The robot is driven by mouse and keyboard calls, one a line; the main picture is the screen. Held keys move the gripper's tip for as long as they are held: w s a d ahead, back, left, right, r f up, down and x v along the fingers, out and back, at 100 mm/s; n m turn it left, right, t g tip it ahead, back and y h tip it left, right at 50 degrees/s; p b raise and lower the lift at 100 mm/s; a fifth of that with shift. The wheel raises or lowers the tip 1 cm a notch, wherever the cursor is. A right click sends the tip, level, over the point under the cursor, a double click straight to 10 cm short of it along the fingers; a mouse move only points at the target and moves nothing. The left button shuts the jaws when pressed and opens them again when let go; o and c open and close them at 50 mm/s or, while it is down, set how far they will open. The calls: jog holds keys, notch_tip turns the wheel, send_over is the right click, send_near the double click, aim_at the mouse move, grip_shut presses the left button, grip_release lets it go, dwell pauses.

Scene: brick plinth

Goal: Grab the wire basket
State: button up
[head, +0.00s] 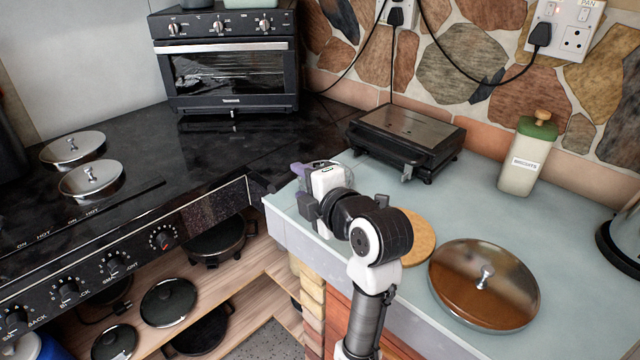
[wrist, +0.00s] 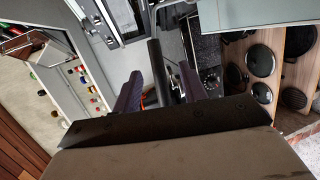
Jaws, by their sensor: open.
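I cannot make out the wire basket for certain in either view. A thin metal frame that could be wirework (wrist: 22,42) shows small at the far left of the wrist view; I cannot tell what it is. My gripper (head: 284,181) is in the middle of the head view, above the near left corner of the pale counter, pointing left toward the cooker. In the wrist view its two dark purple fingers (wrist: 160,80) stand apart. A dark upright bar shows in the gap between them; I cannot tell whether it is near them. No held object is visible.
A black grill (head: 405,138), a biscuit jar (head: 522,160), a round wooden board (head: 415,236) and a metal lid (head: 484,285) are on the pale counter (head: 590,310). A toaster oven (head: 230,75) stands behind the cooker (head: 130,195). Pans sit on low shelves.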

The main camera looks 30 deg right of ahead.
jog(key=x, duration=0.1)
jog(key=p+x, duration=0.1)
jog(key=x, duration=0.1)
jog(key=d+p+x, duration=0.1)
jog(key=x, duration=0.1)
jog(key=shift+r, duration=0.2)
jog(key=shift+w+f, duration=0.15)
jog(key=shift+w, duration=0.1)
grip_shut()
